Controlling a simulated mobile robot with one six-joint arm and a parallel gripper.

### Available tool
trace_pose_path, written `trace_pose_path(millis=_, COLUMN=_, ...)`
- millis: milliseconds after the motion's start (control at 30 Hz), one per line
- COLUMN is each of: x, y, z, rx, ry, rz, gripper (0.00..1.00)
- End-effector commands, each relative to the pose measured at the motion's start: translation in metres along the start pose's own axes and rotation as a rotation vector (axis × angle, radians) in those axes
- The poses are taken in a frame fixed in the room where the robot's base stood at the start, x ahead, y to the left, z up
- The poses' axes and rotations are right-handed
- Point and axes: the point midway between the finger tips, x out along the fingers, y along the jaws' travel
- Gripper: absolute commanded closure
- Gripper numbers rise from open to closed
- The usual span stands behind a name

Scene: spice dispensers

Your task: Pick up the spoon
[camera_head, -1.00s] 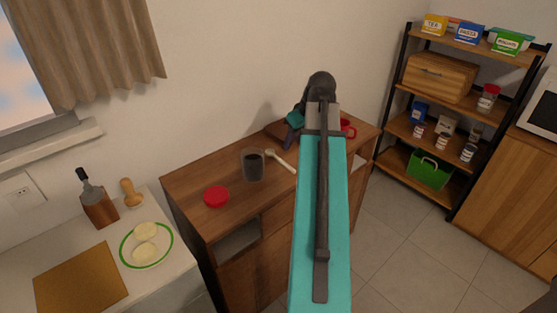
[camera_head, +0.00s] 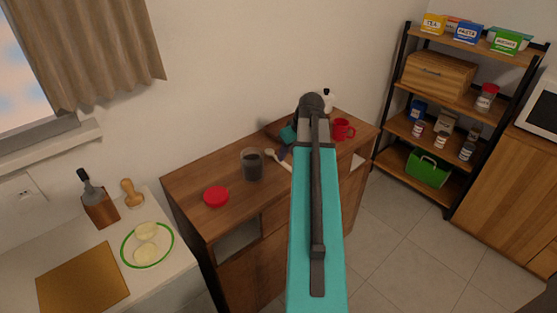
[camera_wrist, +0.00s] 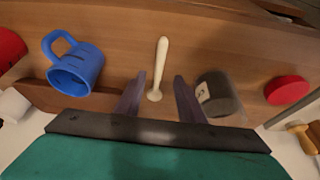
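The pale cream spoon lies on the wooden cabinet top. In the head view its bowl end (camera_head: 270,153) shows beside the dark jar, and the rest runs toward my arm, partly hidden. In the wrist view the spoon (camera_wrist: 161,62) lies lengthwise, its rounded end between my fingers in the picture. My gripper (camera_wrist: 159,84) is open and empty, with one finger on each side of the spoon. In the head view my gripper is mostly hidden behind my teal arm.
A dark-filled jar (camera_head: 252,166) stands right of the fingers in the wrist view, with a red lid (camera_head: 216,196) beyond. A blue mug (camera_wrist: 76,68) stands left of them. A red mug (camera_head: 342,130) stands at the cabinet's far end. Bare wood surrounds the spoon.

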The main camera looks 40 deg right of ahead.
Motion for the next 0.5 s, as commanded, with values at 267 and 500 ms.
trace_pose_path(millis=267, x=0.002, y=0.000, z=-0.001, rx=-0.001, ry=0.000, rz=-0.001, gripper=0.65)
trace_pose_path(millis=500, x=0.016, y=0.001, z=-0.002, rx=-0.001, ry=-0.001, rz=-0.002, gripper=0.65)
